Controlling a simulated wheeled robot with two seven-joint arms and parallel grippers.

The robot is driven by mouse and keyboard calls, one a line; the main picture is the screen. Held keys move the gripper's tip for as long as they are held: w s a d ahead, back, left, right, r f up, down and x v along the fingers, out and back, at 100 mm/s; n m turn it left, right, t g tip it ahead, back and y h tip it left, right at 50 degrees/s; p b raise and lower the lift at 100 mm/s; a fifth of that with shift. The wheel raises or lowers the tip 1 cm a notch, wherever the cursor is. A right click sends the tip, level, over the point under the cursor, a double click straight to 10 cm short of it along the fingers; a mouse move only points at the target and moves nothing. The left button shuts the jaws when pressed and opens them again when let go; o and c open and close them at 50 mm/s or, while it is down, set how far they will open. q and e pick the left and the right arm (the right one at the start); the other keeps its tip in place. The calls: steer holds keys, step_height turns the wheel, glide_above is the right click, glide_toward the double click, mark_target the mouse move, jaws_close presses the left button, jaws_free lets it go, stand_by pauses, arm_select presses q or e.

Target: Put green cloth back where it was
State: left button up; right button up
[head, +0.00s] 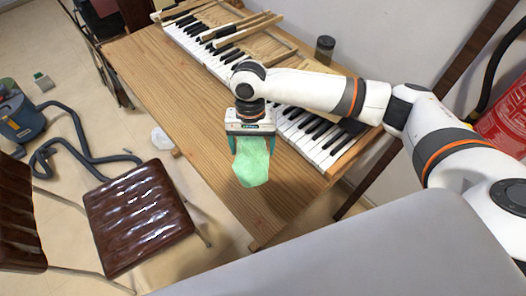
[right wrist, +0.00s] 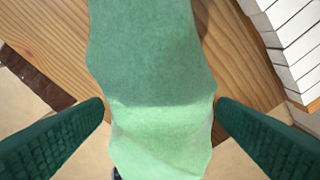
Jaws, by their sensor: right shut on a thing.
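The green cloth (head: 252,162) hangs from my right gripper (head: 251,148) above the front part of the wooden table (head: 180,100) in the head view. The right gripper is shut on the cloth, with a finger on each side of it. In the right wrist view the cloth (right wrist: 150,80) fills the middle between the two dark green fingers (right wrist: 160,118), and its lower end hangs down. The cloth hides part of the table edge beneath it. My left gripper is not in view.
A piano keyboard (head: 305,135) lies along the table's back, with loose wooden strips (head: 245,28) on it. A dark jar (head: 325,48) stands behind it. A brown chair (head: 140,215) stands left of the table. The table's left part is clear.

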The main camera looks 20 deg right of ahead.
mark_target(253, 142)
step_height(253, 142, down, 2)
steer(key=shift+f, duration=2.05)
steer(key=o, duration=0.9)
steer(key=shift+f, duration=0.1)
steer(key=r, duration=0.4)
steer(key=w+r, duration=0.1)
steer(key=r, duration=0.7)
steer(key=shift+w+d+r, duration=0.1)
steer(key=shift+w+d, duration=0.25)
steer(key=shift+s, duration=0.1)
